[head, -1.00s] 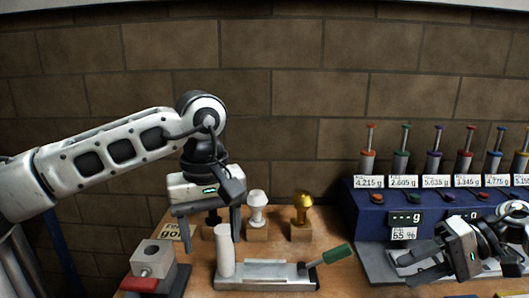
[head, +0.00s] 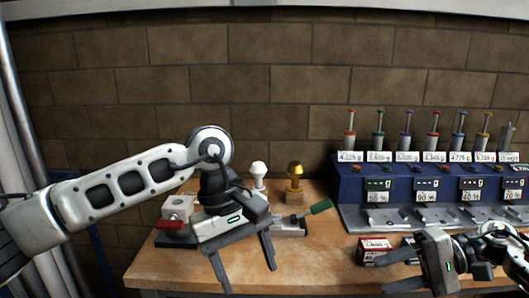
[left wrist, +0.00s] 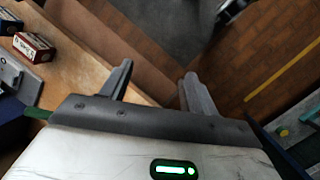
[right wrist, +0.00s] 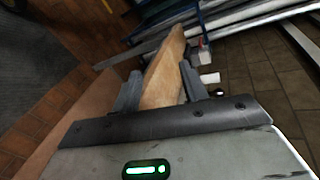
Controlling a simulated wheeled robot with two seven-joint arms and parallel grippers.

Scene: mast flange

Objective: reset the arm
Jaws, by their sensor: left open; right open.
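My left gripper (head: 249,276) is open, with its fingers pointing down in front of the bench's near edge. In the left wrist view its jaws (left wrist: 158,70) are empty, over the bench edge and the floor. My right gripper (head: 382,275) is open at the lower right, its fingers pointing left. In the right wrist view its jaws (right wrist: 160,70) have nothing gripped between them; the wooden bench top (right wrist: 165,80) shows behind. The left gripper hides most of the metal fixture with the green handle (head: 320,206); the white cylinder is not visible.
A grey block with a red handle (head: 171,224) is left on the bench (head: 310,262). White (head: 258,170) and gold (head: 295,170) knobbed pieces stand behind. A blue dispenser (head: 350,190) fills the right. A red box (head: 374,246) lies before it. The bench middle is clear.

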